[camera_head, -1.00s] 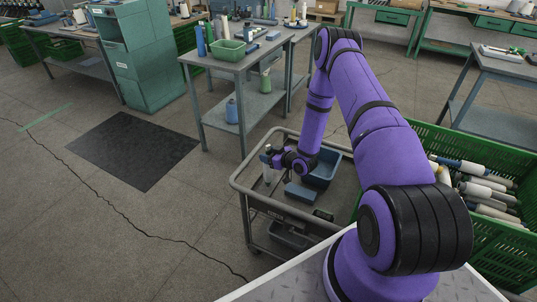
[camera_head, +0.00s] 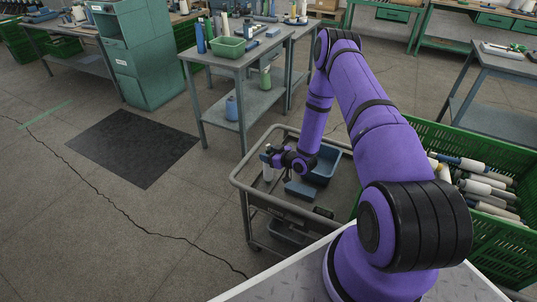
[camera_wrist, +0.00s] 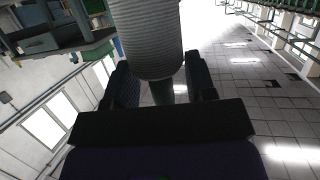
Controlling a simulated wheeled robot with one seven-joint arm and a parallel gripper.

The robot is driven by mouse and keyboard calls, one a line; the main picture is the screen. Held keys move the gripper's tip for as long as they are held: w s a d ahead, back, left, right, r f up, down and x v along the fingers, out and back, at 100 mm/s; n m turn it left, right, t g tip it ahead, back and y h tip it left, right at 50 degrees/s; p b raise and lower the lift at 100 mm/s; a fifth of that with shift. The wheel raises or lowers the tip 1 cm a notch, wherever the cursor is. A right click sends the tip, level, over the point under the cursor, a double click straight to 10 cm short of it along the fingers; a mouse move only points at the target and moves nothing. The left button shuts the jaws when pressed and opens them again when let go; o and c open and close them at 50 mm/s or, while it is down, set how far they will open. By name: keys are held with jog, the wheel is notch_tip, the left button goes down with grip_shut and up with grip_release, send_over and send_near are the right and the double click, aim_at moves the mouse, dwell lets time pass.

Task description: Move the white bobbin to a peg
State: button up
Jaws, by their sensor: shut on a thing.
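The white bobbin (camera_head: 268,172) is upright and small in the head view, at the left part of the grey cart. In the wrist view the bobbin (camera_wrist: 145,38) shows large and pale grey with fine ridges, between the two dark fingers. My gripper (camera_head: 268,158) is shut on it; the fingers also show in the wrist view (camera_wrist: 163,82). I cannot tell whether the bobbin's lower end touches the cart. No peg can be made out clearly in either view.
The grey cart (camera_head: 240,184) holds a blue bin (camera_head: 324,168) and a smaller blue block (camera_head: 299,190). A green crate (camera_head: 440,135) of bobbins stands at right. A grey table (camera_head: 232,65) with a green basket (camera_head: 228,47) is behind.

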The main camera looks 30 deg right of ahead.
jog(key=shift+f, duration=0.5)
jog(key=o, duration=0.9)
jog(key=v, duration=1.1)
jog(key=shift+w, duration=0.15)
